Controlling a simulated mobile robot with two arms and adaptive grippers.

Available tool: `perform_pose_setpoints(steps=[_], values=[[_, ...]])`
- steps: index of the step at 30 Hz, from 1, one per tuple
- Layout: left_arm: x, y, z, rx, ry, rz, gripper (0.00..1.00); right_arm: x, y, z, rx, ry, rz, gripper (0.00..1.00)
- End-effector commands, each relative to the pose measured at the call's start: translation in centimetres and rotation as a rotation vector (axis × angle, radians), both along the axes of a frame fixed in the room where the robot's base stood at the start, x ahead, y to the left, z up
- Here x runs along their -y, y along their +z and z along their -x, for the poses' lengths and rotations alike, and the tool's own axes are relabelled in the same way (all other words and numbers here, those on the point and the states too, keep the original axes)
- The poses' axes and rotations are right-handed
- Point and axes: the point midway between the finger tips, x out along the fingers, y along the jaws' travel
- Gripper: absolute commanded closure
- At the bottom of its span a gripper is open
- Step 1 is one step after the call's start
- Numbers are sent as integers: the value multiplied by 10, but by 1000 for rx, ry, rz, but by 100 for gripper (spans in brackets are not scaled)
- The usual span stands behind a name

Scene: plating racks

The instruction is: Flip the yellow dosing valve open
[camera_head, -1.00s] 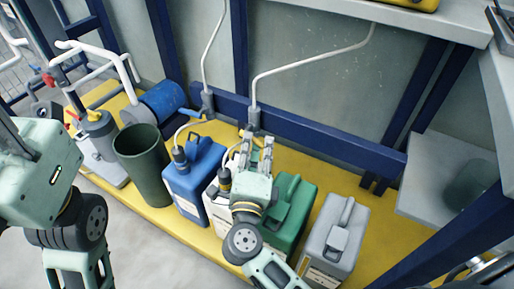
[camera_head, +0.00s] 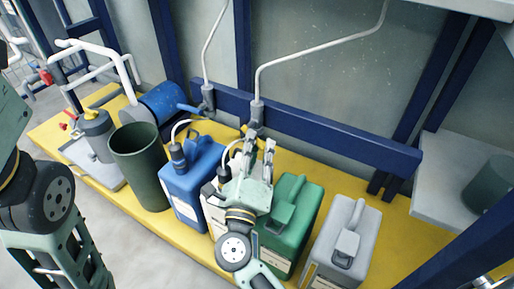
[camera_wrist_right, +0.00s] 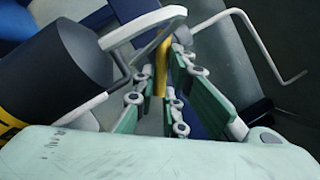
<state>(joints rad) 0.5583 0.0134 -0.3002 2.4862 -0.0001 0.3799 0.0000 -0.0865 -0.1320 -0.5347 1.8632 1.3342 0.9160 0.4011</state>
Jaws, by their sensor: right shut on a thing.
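The yellow dosing valve lever shows in the right wrist view (camera_wrist_right: 161,68) as a narrow yellow bar between the fingers. In the head view only a small bit of yellow (camera_head: 243,131) shows by the grey pipe fitting, mostly hidden by my gripper. My right gripper (camera_head: 258,142) is at the fitting on the blue rail, above the jugs. In the wrist view its fingers (camera_wrist_right: 160,78) stand on either side of the yellow lever and are shut on it. The lever's exact angle is hard to tell. My left arm shows at the left edge; its gripper is out of view.
A blue jug (camera_head: 190,185), a green jug (camera_head: 292,220) and a grey jug (camera_head: 340,245) stand on the yellow platform (camera_head: 405,215). A pale jug is partly hidden under my right arm. A dark green bin (camera_head: 140,170) stands left. White pipes (camera_head: 310,62) run up the wall.

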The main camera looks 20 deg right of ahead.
Motion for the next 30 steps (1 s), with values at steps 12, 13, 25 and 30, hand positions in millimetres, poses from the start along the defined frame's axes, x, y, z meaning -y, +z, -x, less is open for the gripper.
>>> perform_pose_setpoints(steps=[12,13,25,30], values=[[0,0,0,-1,-1,-1,60,-1,-3,0,-7,2,1,71],[0,0,0,-1,-1,-1,60,-1,-3,0,-7,2,1,71],[0,0,0,1,-1,0,60,-1,0,0,-2,2,1,71],[-1,0,1,3,0,1,60,-3,-2,5,-3,2,1,71]])
